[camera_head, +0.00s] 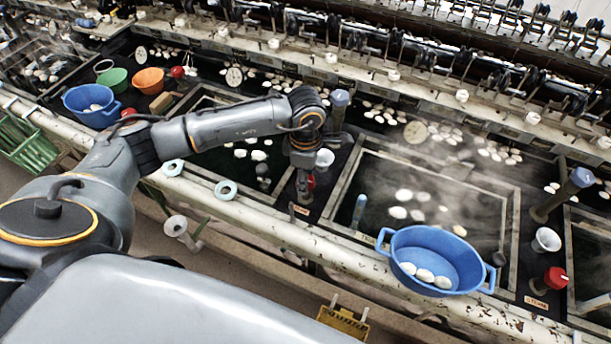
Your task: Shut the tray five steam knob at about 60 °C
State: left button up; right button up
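My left arm reaches across from the left, and its gripper (303,186) points down at the front ledge between two basins. A red steam knob (311,182) shows right at its fingertips, partly hidden by them. I cannot tell whether the fingers are closed on it. Another red knob (556,278) with a white mark stands clear at the right. Further red knobs are at the left, one at the back (178,72) and one near my arm (128,113). My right gripper is out of view.
A blue tub (432,246) with white cocoons sits on the front rim of the steaming basin (344,178). Blue-capped posts stand near the gripper (340,98) and at the right (582,178). Blue, green and orange bowls stand at the left. Reeling machinery runs along the back.

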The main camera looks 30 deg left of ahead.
pick_arm(q)
jog(key=shift+f+m+b, duration=0.2)
jog(key=shift+m+b, duration=0.2)
jog(key=shift+b, duration=0.35)
jog(key=m+b, duration=0.5)
jog(key=b, duration=0.3)
jog(key=shift+f+m, duration=0.1)
jog(key=shift+m, duration=0.3)
jog(key=shift+r+m+b, duration=0.25)
jog(key=shift+m+b, duration=0.95)
jog(key=shift+b, duration=0.25)
jog(key=o, duration=1.2)
jog(key=shift+c, duration=0.2)
jog(key=shift+r, duration=0.1)
notch_tip(320, 180, up, 12)
